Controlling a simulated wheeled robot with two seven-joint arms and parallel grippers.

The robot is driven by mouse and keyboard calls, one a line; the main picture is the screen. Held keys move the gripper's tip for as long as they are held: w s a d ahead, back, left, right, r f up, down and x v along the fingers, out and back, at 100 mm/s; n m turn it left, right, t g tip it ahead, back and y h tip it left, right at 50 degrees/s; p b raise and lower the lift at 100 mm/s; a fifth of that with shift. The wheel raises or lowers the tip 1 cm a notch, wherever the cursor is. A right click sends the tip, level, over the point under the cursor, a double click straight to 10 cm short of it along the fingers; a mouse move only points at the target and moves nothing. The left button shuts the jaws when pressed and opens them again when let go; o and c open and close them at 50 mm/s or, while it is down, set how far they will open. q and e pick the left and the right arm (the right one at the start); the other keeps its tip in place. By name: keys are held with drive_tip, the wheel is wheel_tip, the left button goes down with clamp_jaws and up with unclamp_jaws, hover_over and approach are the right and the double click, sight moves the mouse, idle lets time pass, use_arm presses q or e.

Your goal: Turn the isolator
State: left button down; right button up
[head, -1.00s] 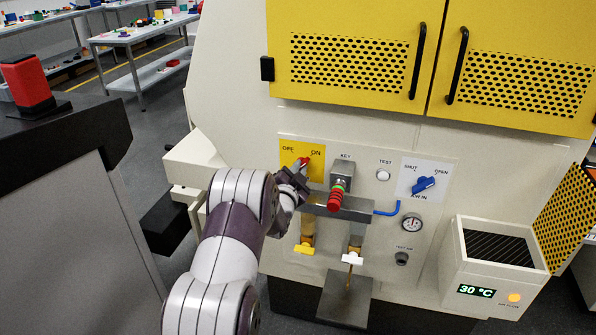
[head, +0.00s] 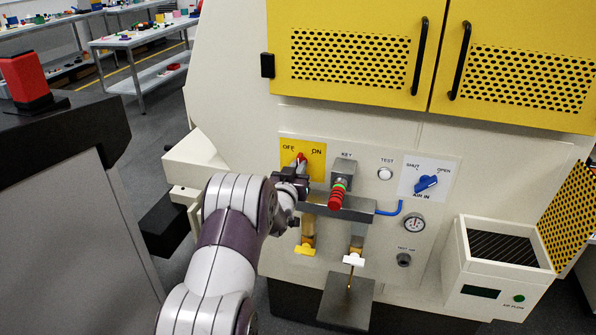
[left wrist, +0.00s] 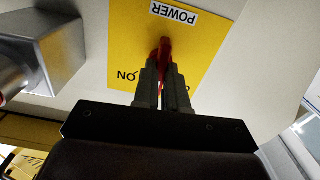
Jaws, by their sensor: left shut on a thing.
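The isolator is a red handle (head: 301,157) on a yellow plate (head: 318,172) marked OFF and ON. Its tip points up, between the two marks and nearer to OFF. My left gripper (head: 297,178) is at the plate, shut on the handle. In the left wrist view the red handle (left wrist: 165,46) stands between the two grey fingers (left wrist: 161,78), which hide its lower part. The yellow plate (left wrist: 205,50) reads POWER there. My right gripper is not in view.
Just right of the plate a grey key block (head: 343,170) with a red knob (head: 336,198) juts out. A blue AIR IN handle (head: 426,182) is further right. The display (head: 481,292) on the side box is dark, and its lamp (head: 519,298) is green.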

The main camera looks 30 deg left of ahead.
use_arm(q)
drive_tip(key=n, duration=0.4)
drive_tip(key=shift+f, duration=0.1)
drive_tip(key=shift+n, duration=1.9)
drive_tip(key=c, duration=1.2)
unclamp_jaws()
drive_tip(key=shift+n, duration=0.3)
drive_tip(key=v, duration=1.2)
drive_tip(key=shift+s+p, duration=0.4)
drive_tip(key=shift+s, duration=0.05)
